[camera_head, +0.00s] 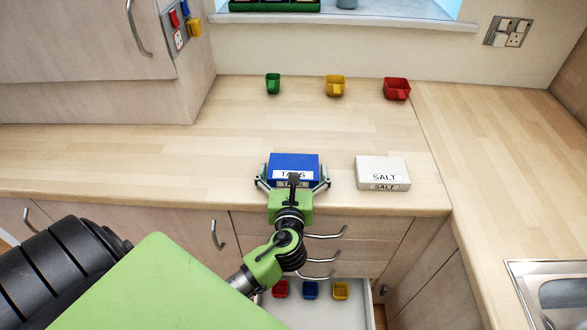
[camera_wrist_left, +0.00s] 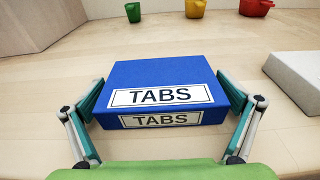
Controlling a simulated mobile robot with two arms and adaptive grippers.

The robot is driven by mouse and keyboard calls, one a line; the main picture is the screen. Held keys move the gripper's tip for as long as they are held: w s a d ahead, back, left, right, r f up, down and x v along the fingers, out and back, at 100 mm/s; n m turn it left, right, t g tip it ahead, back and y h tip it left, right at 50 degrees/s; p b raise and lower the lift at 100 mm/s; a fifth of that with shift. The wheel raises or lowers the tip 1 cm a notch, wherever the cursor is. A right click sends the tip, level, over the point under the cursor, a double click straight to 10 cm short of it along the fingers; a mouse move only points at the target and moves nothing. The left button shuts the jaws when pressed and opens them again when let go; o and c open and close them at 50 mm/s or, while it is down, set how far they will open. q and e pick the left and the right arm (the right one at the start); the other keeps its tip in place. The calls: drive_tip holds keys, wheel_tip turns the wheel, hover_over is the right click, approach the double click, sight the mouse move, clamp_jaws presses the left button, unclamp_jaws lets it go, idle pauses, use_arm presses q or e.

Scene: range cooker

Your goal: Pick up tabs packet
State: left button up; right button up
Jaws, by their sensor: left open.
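The tabs packet (camera_head: 293,162) is a blue box with white TABS labels. It lies on the wooden worktop near its front edge. It also fills the middle of the left wrist view (camera_wrist_left: 160,77). My left gripper (camera_head: 292,180) is open at the packet's front. In the left wrist view its fingers (camera_wrist_left: 165,105) stand on either side of the packet, around its front part. The left finger looks very close to the packet's side; I cannot tell whether it touches. My right gripper is not in view.
A white SALT box (camera_head: 383,170) lies to the right of the packet. Green (camera_head: 272,84), yellow (camera_head: 335,86) and red (camera_head: 397,88) cups stand along the back of the worktop. An open drawer (camera_head: 362,300) below holds small coloured cups. A sink (camera_head: 555,290) is at lower right.

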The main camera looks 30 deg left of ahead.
use_arm(q)
drive_tip(key=c, duration=1.2)
drive_tip(key=shift+o, duration=0.2)
drive_tip(key=shift+r, duration=0.15)
